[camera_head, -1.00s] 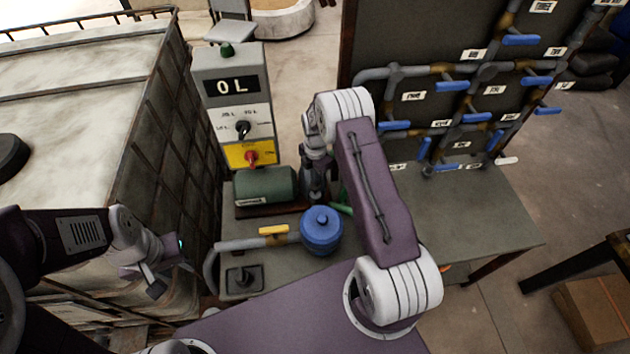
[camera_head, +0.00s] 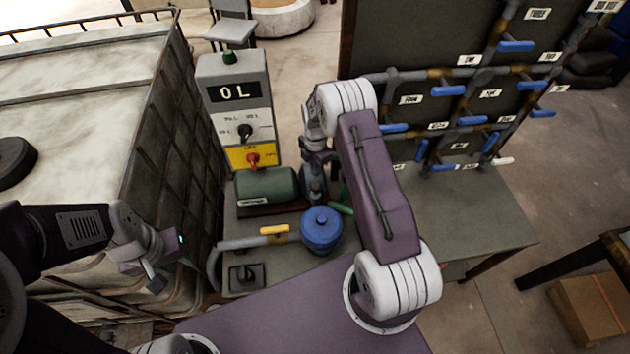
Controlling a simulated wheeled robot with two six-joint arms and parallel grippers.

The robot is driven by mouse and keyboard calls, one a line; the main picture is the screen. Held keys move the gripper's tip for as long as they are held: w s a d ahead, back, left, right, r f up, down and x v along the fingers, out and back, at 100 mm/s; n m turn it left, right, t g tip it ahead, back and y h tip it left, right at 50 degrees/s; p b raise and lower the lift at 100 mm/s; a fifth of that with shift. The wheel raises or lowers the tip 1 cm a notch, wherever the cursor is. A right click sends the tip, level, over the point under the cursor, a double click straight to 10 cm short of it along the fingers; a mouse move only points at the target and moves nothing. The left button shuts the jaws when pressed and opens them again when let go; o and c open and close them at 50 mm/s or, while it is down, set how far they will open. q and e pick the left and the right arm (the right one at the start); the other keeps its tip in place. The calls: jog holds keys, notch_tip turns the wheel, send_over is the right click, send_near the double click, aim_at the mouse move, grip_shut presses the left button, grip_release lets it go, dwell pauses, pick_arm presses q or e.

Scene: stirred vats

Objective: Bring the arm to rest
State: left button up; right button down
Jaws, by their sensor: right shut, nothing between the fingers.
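My right arm (camera_head: 378,190) reaches up the middle of the view over the bench, then bends down at its white wrist joint. Its gripper (camera_head: 315,184) points down behind the blue lidded pot, beside the green motor, partly hidden by its own wrist. It is shut, with nothing seen in it. My left gripper (camera_head: 152,277) hangs at the left in front of the caged tank, apart from the bench things. I cannot make out the gap between its fingers.
The grey-green bench (camera_head: 460,215) carries a blue pot (camera_head: 321,229), a green motor (camera_head: 266,185), a pipe with a yellow handle (camera_head: 274,231) and a control box reading "0 L" (camera_head: 235,110). A caged tank (camera_head: 90,110) stands left. A panel with blue-handled valves (camera_head: 472,121) stands right.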

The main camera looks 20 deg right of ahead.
jog(key=shift+r, duration=0.75)
